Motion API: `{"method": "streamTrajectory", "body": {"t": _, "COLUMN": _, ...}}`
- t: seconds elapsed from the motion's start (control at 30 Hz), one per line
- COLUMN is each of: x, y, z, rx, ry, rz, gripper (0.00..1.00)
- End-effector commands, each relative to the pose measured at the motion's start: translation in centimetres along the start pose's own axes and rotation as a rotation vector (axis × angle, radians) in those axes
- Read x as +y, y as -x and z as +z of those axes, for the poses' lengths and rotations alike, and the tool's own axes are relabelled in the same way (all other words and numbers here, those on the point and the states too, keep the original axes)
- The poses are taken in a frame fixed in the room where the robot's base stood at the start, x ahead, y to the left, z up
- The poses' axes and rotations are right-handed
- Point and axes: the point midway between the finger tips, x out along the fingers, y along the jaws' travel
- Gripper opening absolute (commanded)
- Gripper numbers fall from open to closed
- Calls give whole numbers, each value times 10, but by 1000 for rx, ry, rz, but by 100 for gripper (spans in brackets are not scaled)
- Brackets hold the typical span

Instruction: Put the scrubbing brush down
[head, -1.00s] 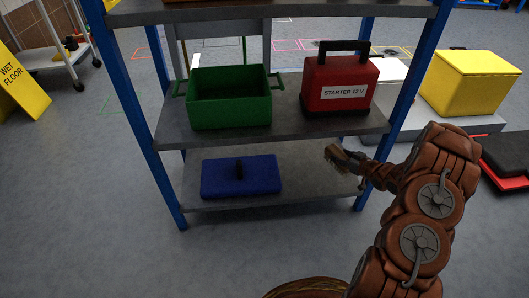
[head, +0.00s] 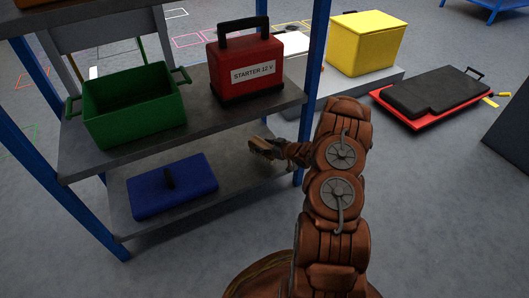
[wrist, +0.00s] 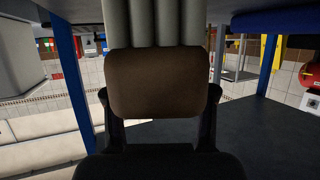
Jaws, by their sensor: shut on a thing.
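My gripper (head: 284,152) is shut on the scrubbing brush (wrist: 165,82), whose brown block sits between the two dark fingers (wrist: 158,108) in the wrist view, with thick pale grey bristles beyond it. In the head view the brush (head: 262,147) is small and partly merges with the gripper. It is over the right part of the lower grey shelf (head: 232,172), near the right blue post. I cannot tell whether the brush touches the shelf. A blue flat lid-like thing (head: 190,190) with a dark handle lies on that shelf, to the left.
The upper shelf (head: 205,118) holds a green crate (head: 135,115) and a red starter box (head: 245,78) and lies above the gripper's level. A blue post (head: 312,80) stands close to my gripper. Lower-shelf surface between the blue thing and the brush is bare.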

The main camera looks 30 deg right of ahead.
Motion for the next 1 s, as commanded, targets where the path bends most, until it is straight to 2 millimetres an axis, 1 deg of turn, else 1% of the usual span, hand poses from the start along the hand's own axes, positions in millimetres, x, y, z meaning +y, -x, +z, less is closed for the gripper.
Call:
{"method": "streamTrajectory", "body": {"t": 0.03, "x": -1, "y": -4, "z": 11, "rx": -1, "ry": -2, "rz": -1, "gripper": 16}}
{"method": "streamTrajectory", "body": {"t": 0.1, "x": -1, "y": -8, "z": 20, "rx": -2, "ry": -2, "rz": -2, "gripper": 16}}
{"method": "streamTrajectory", "body": {"t": 0.17, "x": -1, "y": -10, "z": 24, "rx": -1, "ry": -1, "rz": -2, "gripper": 16}}
{"method": "streamTrajectory", "body": {"t": 0.57, "x": 0, "y": -10, "z": 25, "rx": -1, "ry": 1, "rz": -1, "gripper": 16}}
{"method": "streamTrajectory", "body": {"t": 0.6, "x": 0, "y": -11, "z": 25, "rx": 0, "ry": 1, "rz": -1, "gripper": 59}}
{"method": "streamTrajectory", "body": {"t": 0.8, "x": 0, "y": -11, "z": 25, "rx": 0, "ry": 1, "rz": 0, "gripper": 80}}
{"method": "streamTrajectory", "body": {"t": 0.83, "x": 0, "y": -11, "z": 25, "rx": 0, "ry": 1, "rz": 0, "gripper": 81}}
{"method": "streamTrajectory", "body": {"t": 1.0, "x": 0, "y": -11, "z": 25, "rx": 0, "ry": 1, "rz": -1, "gripper": 81}}
